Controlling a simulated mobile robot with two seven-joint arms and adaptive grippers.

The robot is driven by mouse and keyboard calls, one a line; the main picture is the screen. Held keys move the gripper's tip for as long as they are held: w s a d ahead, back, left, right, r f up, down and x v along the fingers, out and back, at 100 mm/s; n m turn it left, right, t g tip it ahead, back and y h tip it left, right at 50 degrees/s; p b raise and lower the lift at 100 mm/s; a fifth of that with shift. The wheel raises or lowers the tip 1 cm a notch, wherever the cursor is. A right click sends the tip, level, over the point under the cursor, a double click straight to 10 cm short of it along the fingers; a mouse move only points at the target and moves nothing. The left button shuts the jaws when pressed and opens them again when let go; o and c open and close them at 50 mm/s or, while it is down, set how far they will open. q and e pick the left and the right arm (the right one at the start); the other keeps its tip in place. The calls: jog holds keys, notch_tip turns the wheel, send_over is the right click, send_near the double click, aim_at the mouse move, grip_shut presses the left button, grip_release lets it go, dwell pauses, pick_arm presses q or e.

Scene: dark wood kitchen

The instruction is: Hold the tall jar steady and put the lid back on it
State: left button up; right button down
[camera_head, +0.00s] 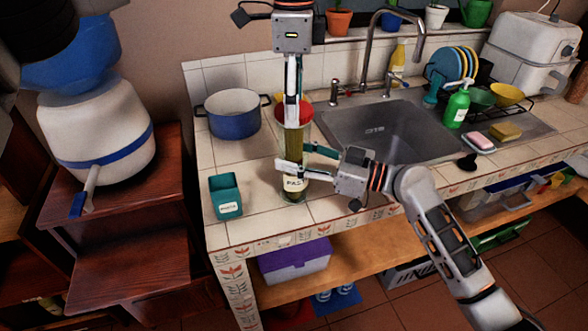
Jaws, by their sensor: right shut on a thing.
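The tall jar (293,185) stands upright near the middle of the tiled counter, yellow-green with a pale label. My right gripper (303,162) comes in from the right and is shut on the jar, one finger across its front. My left gripper (293,108) points straight down above the jar, its fingers close together near the jar's top. A red round thing (280,112) shows on both sides of the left fingertips. I cannot tell whether it is the lid in the fingers or something behind them. The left fingers hide the jar's mouth.
A teal box (226,194) stands left of the jar, and a blue and white pot (233,116) behind it. The sink (385,135) with its tap (372,45) lies to the right. A green soap bottle (457,105) stands beyond it. The counter's front edge is close.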

pick_arm(q)
jog(key=shift+c, duration=0.4)
jog(key=c, duration=1.1)
jog(key=shift+o, duration=0.2)
